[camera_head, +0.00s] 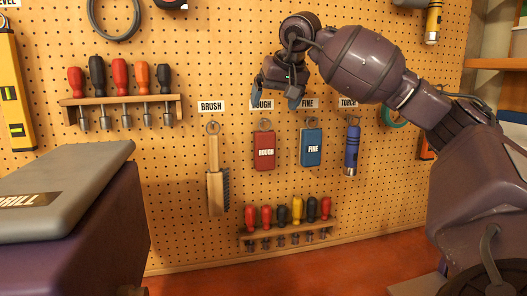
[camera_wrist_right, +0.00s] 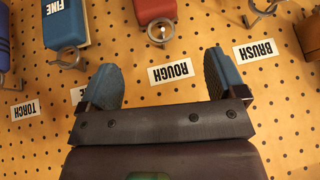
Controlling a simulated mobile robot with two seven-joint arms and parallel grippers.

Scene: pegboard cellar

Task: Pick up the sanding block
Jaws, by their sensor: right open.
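Two sanding blocks hang on the pegboard: a red one marked ROUGH (camera_head: 264,152) and a blue one marked FINE (camera_head: 311,148). Each hangs from a ring on a hook under its name label. The wrist view shows the red block (camera_wrist_right: 154,11) at the top middle and the blue block (camera_wrist_right: 64,24) at the top left, both partly cut off. My right gripper (camera_head: 274,98) is open and empty, above the red block and in front of the ROUGH label. In the wrist view its blue-padded fingers (camera_wrist_right: 163,80) stand apart, short of the red block. My left gripper is not in view.
A wooden brush (camera_head: 214,178) hangs left of the red block, a blue torch (camera_head: 352,150) right of the blue one. Below is a rack (camera_head: 290,236) of screwdrivers; another rack (camera_head: 120,98) is upper left. A grey case marked DRILL (camera_head: 65,185) fills the near left.

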